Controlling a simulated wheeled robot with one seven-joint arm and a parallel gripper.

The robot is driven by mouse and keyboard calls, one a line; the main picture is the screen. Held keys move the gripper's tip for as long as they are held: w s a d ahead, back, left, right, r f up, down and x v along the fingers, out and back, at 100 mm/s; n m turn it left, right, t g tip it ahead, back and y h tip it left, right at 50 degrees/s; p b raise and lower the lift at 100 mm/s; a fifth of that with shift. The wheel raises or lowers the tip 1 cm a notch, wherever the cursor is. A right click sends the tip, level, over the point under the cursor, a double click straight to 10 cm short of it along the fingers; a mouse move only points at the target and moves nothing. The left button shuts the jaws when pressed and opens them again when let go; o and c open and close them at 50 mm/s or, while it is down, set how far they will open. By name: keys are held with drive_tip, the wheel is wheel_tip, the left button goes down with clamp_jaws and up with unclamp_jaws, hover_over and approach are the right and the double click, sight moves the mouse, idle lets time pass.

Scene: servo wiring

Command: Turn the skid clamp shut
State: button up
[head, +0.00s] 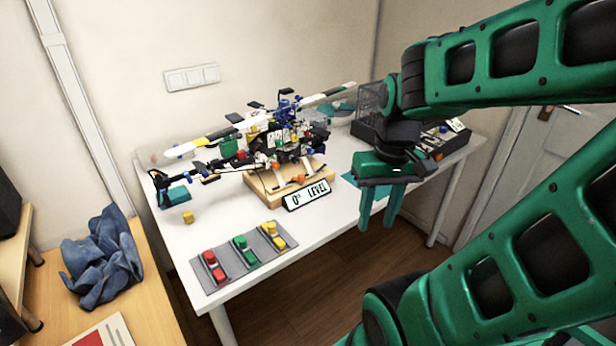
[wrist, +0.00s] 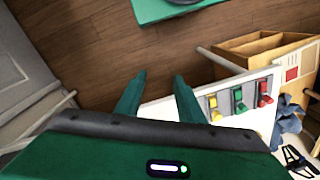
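A model helicopter (head: 280,130) stands on a light wooden base block (head: 262,192) on the white table in the head view. Small orange parts (head: 298,180) show low on the block, near the skids; one of them may be the skid clamp, but they are too small to tell its setting. My gripper (head: 380,208) is to the right of the block, pointing down by the table's front edge. Its two teal fingers are apart with nothing between them. In the wrist view the open fingers (wrist: 160,78) have floor behind them, and the helicopter is not in sight.
A grey panel with red, green and yellow switches (head: 240,252) lies at the table's front left. A dark tray (head: 370,130) stands behind my gripper. A yellow cube (head: 188,217) lies on the left.

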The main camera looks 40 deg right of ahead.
drive_tip(key=w+d+f+n+t+y, duration=0.2)
drive_tip(key=w+f+n, duration=0.15)
drive_tip(key=w, duration=0.55)
drive_tip(key=w+d+f+n+t+y, duration=0.1)
drive_tip(key=w+d+f+n+y, duration=0.15)
drive_tip(key=w+n, duration=0.4)
drive_tip(key=n+t+y, duration=0.3)
drive_tip(key=t+y, duration=0.1)
drive_tip(key=t, duration=0.3)
approach(298, 178)
drive_tip(key=x, duration=0.6)
drive_tip(key=shift+w+d+f, duration=0.1)
drive_tip(key=shift+w+f, duration=0.1)
drive_tip(key=shift+w, duration=0.2)
clamp_jaws()
